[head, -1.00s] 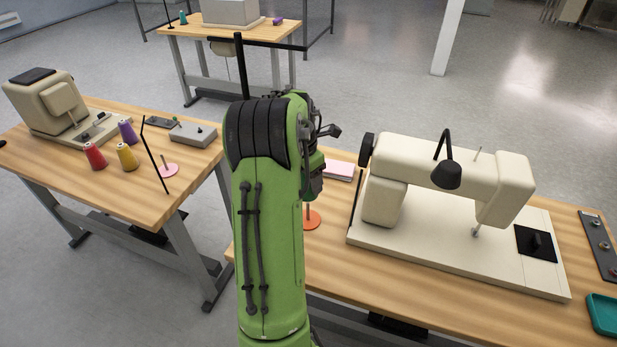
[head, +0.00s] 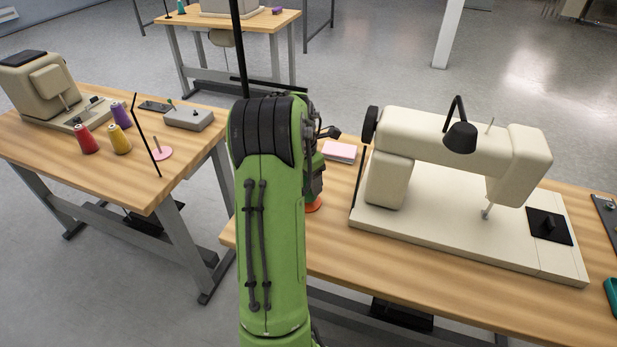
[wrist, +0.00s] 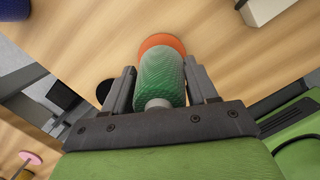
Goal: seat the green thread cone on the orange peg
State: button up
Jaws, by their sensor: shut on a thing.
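The green thread cone (wrist: 160,80) sits between the fingers of my gripper (wrist: 161,76), which is shut on it in the wrist view. The orange disc of the peg (wrist: 160,42) shows just past the cone's far end. The cone hides the peg's post, so I cannot tell whether the cone is around it or above it. In the head view a sliver of the orange disc (head: 314,205) shows at the right edge of my green arm.
A cream sewing machine (head: 440,150) stands right of my arm, with a thin black rod and a pink pad (head: 339,151) near it. The left table holds red (head: 84,139), yellow (head: 120,140) and purple cones and a pink peg stand (head: 161,153). Bare wood surrounds the orange disc.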

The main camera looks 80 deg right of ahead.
jog(key=shift+f+b, duration=0.3)
jog(key=shift+f, duration=0.45)
jog(key=o, duration=1.2)
jog(key=r+p, duration=0.2)
jog(key=r, duration=0.3)
jog(key=w+a+r+p, duration=0.1)
jog(key=r+p, duration=0.1)
jog(key=r, duration=0.3)
jog(key=a+r+p, duration=0.1)
jog(key=r+p, duration=0.1)
jog(key=r, duration=0.3)
jog(key=shift+w+r, duration=0.2)
jog(key=shift+r, duration=0.1)
